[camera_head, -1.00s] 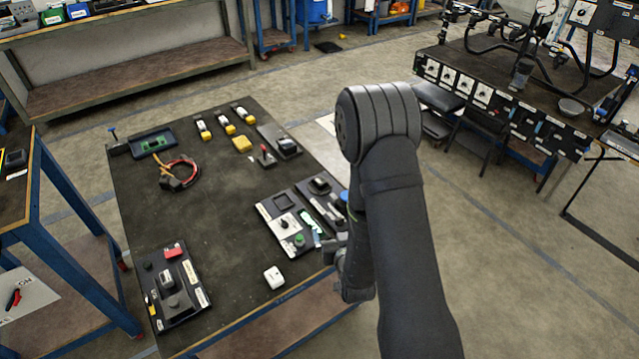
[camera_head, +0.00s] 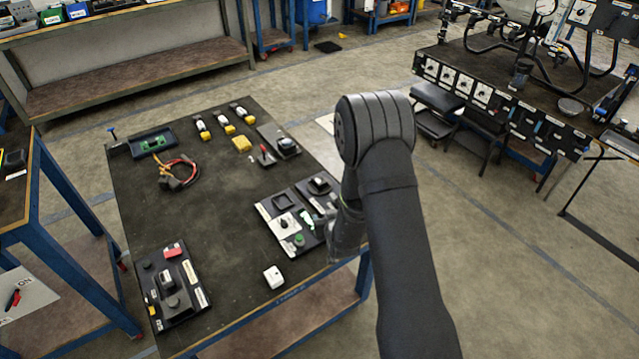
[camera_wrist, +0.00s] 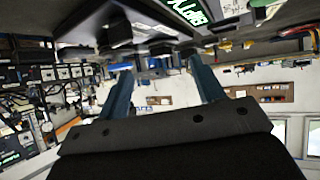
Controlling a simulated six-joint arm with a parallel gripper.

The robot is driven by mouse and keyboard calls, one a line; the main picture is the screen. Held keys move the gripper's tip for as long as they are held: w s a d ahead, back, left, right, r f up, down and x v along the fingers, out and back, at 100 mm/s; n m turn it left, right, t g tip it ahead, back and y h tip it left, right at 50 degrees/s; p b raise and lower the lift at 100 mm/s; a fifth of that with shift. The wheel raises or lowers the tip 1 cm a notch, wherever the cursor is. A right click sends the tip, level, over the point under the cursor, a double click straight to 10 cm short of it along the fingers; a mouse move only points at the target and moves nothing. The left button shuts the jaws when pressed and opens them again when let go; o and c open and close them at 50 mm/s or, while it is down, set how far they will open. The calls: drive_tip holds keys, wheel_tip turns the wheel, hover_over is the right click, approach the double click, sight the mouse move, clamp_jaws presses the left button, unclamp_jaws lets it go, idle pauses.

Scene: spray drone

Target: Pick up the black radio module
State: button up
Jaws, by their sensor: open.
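I cannot say for certain which part is the black radio module. One candidate is a dark block (camera_head: 288,146) on a grey plate near the table's back right. Another is a small black square part (camera_head: 319,185) on a panel at the table's right edge. My gripper shows in the wrist view, its two blue fingers spread apart with nothing seen between them (camera_wrist: 158,64). In the head view my wrist hangs beside the right-edge panels, and the fingertips cannot be made out. The module cannot be picked out in the wrist view.
The dark worktable (camera_head: 215,215) has a clear middle. A cable loop (camera_head: 180,173), a yellow block (camera_head: 242,144), a red-handled part (camera_head: 264,154), a white block (camera_head: 273,277) and a switch panel (camera_head: 175,288) lie around it. My arm hides part of the right edge.

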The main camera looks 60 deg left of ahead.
drive_tip(key=w+a+h, duration=0.1)
drive_tip(key=a, duration=0.2)
drive_tip(key=w+a+f+g, duration=0.1)
drive_tip(key=a, duration=0.2)
drive_tip(key=w+a+f+n+h, duration=0.1)
drive_tip(key=w+a, duration=0.1)
drive_tip(key=a, duration=0.1)
drive_tip(key=shift+w+a+h, duration=0.1)
drive_tip(key=shift+a+h, duration=0.2)
drive_tip(key=w+a+h, duration=0.1)
drive_tip(key=w+a+r+g, duration=0.1)
drive_tip(key=a, duration=0.1)
drive_tip(key=w+a+r+n+h, duration=0.1)
drive_tip(key=a, duration=0.1)
drive_tip(key=shift+a+g+h, duration=0.25)
drive_tip(key=shift+g+h, duration=0.05)
wheel_tip(320, 180, up, 6)
drive_tip(key=w+a+r+n+g+h, duration=0.1)
drive_tip(key=w+a+h, duration=0.1)
drive_tip(key=a+h, duration=0.1)
wheel_tip(320, 180, up, 6)
drive_tip(key=n+g+h, duration=0.1)
drive_tip(key=h, duration=0.1)
hover_over(323, 189)
wheel_tip(323, 189, down, 11)
drive_tip(key=shift+w+d+f, duration=0.1)
drive_tip(key=shift+d+f, duration=0.05)
drive_tip(key=shift+f, duration=2.7)
drive_tip(key=c, duration=1.1)
drive_tip(key=shift+r, duration=0.1)
